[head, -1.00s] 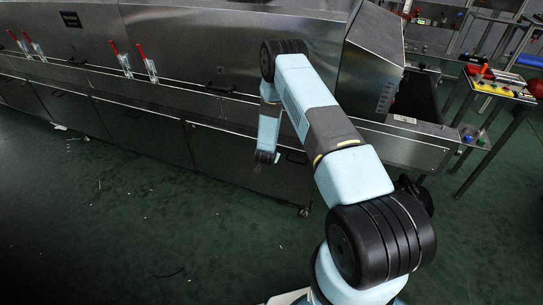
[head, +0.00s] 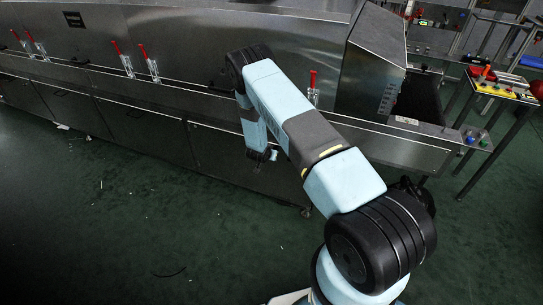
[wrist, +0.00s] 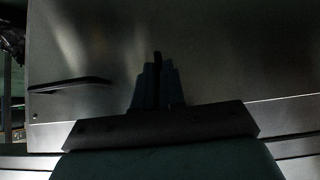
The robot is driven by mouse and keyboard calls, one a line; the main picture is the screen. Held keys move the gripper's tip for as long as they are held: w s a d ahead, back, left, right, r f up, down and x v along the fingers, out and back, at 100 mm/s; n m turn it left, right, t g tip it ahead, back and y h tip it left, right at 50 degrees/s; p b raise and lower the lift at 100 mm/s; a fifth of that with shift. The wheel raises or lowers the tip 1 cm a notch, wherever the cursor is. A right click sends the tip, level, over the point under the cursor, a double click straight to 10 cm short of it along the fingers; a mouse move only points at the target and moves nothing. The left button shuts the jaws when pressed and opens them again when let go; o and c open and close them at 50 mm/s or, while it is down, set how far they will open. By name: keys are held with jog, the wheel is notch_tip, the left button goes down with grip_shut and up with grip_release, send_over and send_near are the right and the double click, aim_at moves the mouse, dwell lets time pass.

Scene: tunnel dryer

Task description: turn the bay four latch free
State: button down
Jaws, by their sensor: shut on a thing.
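In the wrist view my gripper (wrist: 157,70) points at a brushed steel panel (wrist: 225,60), its two fingers close together. They are shut on a narrow dark piece (wrist: 157,57), which I take to be the bay four latch; its shape and turn are too dark to read. In the head view my arm's end hangs in front of the lower steel door (head: 220,150) of the dryer, right of the other doors. The fingers and latch are too small and dark to make out there.
A black bar handle (wrist: 70,86) is left of my gripper in the wrist view. Red-handled clamps (head: 148,65) line the dryer's upper ledge, with another (head: 313,88) just right of my arm. A side table (head: 505,88) stands at far right. The green floor (head: 120,220) is mostly clear.

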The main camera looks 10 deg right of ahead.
jog(key=shift+s+a+f, duration=0.15)
jog(key=shift+a+f, duration=0.05)
jog(key=c, duration=1.3)
grip_release()
jog(key=shift+o, duration=0.4)
jog(key=shift+d, duration=0.1)
jog(key=v, duration=1.3)
jog(key=shift+r, duration=0.25)
jog(key=shift+s, duration=0.1)
